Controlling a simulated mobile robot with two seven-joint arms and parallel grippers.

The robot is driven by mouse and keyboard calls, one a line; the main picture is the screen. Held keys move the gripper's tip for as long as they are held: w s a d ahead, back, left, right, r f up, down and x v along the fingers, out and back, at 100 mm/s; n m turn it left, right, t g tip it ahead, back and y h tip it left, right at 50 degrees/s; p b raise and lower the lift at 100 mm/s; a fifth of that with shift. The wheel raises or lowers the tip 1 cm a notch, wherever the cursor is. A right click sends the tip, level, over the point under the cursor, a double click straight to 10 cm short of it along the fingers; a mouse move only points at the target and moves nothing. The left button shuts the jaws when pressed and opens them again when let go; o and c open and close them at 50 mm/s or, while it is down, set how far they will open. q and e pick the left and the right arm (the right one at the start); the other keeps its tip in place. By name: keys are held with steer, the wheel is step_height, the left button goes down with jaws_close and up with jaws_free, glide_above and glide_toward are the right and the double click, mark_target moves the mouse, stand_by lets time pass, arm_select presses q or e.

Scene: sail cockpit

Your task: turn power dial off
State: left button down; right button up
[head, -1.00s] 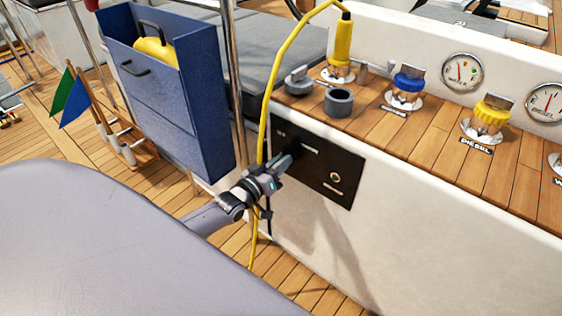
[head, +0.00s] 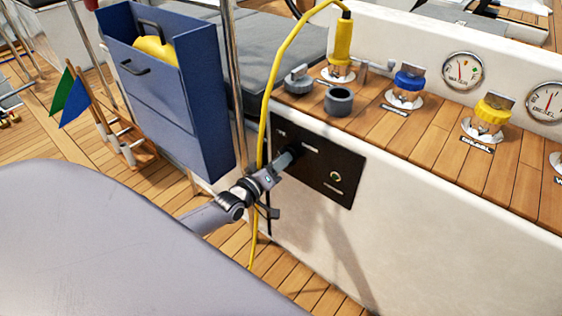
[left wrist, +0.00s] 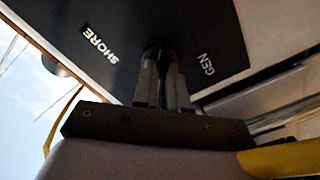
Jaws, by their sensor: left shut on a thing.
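The black power panel (head: 322,172) is set in the white side wall below the wooden ledge. My left gripper (head: 285,160) reaches its upper left part from the left and is shut on the dark power dial (head: 295,150), which is mostly hidden there by the fingers. In the left wrist view, my left gripper (left wrist: 162,85) has both fingers up against the dark dial (left wrist: 160,50). The words SHORE and GEN show on the panel (left wrist: 200,25) on either side of it. The dial's pointing direction cannot be made out. My right gripper is not in view.
A yellow cable (head: 268,100) hangs beside my left wrist, near a metal post (head: 236,95). A blue box (head: 175,105) stands to the left. A round socket (head: 336,176) sits on the panel's right. Yellow and blue caps (head: 408,85) and gauges line the ledge above.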

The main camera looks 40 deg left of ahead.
arm_select(q)
steer(key=c, duration=1.2)
jaws_free()
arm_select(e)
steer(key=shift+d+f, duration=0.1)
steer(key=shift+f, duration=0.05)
arm_select(q)
steer(key=shift+o, duration=0.2)
steer(key=s+p, duration=0.2)
steer(key=s, duration=0.5)
steer(key=shift+a, duration=0.3)
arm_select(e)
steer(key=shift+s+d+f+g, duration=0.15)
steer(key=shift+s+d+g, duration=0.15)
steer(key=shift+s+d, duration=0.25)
arm_select(q)
steer(key=shift+s+d, duration=0.1)
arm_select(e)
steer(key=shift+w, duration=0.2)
